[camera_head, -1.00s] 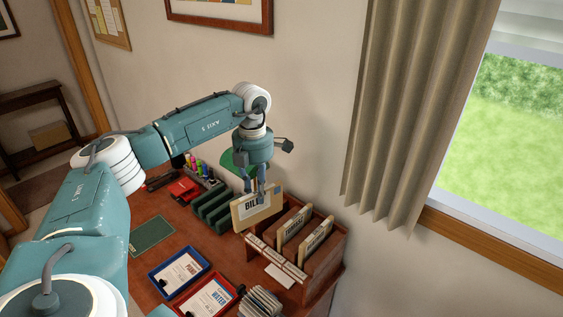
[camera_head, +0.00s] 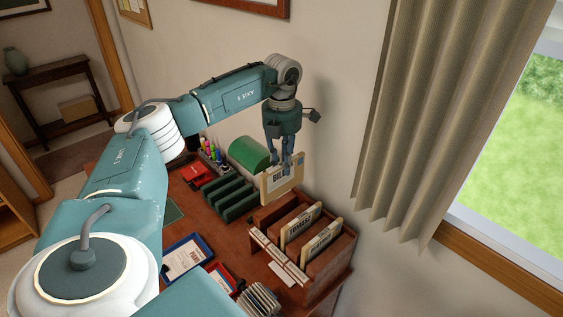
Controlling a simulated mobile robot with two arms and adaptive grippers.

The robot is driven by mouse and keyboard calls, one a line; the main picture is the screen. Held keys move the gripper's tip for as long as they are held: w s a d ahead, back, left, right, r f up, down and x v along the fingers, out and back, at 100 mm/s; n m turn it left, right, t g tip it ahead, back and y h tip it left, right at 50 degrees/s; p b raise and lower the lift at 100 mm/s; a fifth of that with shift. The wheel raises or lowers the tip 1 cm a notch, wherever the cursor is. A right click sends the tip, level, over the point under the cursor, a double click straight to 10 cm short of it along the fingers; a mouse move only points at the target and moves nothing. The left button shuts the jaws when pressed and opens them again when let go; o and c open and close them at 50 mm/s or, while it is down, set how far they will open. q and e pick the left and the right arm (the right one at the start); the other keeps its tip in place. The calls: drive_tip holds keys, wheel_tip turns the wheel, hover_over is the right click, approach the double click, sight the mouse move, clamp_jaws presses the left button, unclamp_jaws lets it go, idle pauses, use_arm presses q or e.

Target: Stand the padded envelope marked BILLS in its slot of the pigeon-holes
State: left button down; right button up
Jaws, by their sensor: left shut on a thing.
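The padded envelope marked BILLS (camera_head: 270,187) is tan with a pale label and hangs upright from my left gripper (camera_head: 282,165). The gripper points down and is shut on its upper part, hiding some of the label. The wooden pigeon-holes (camera_head: 316,284) stand on the desk below and to the right. The envelope's lower edge is by the far left end of the pigeon-holes and looks above their rim; the exact gap is unclear. Two similar labelled envelopes, one (camera_head: 299,223) and another (camera_head: 322,241), stand in slots farther right. My right gripper is not in view.
A green rack (camera_head: 231,197) and a green rounded object (camera_head: 249,153) are left of the envelope. Blue (camera_head: 186,258) and red trays lie in front, with a stack of cards (camera_head: 259,301). The wall is close behind; a curtain (camera_head: 430,110) hangs at right.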

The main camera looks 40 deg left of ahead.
use_arm(q)
drive_tip(key=b, duration=0.2)
hover_over(283, 193)
drive_tip(key=w+a, duration=0.1)
wheel_tip(283, 193, down, 4)
drive_tip(key=shift+w+a+f, duration=0.1)
drive_tip(key=shift+w, duration=0.05)
drive_tip(key=shift+f, duration=0.3)
wheel_tip(283, 193, down, 4)
drive_tip(key=b, duration=0.2)
drive_tip(key=shift+f+b, duration=0.15)
drive_tip(key=shift+b, duration=0.2)
drive_tip(key=shift+f+b, duration=0.85)
drive_tip(key=shift+f, duration=0.7)
drive_tip(key=shift+f+b, duration=0.45)
drive_tip(key=shift+f, duration=0.35)
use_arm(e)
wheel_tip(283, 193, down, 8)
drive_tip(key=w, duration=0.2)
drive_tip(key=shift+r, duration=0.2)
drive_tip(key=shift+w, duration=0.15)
use_arm(q)
drive_tip(key=c, duration=1.5)
unclamp_jaws()
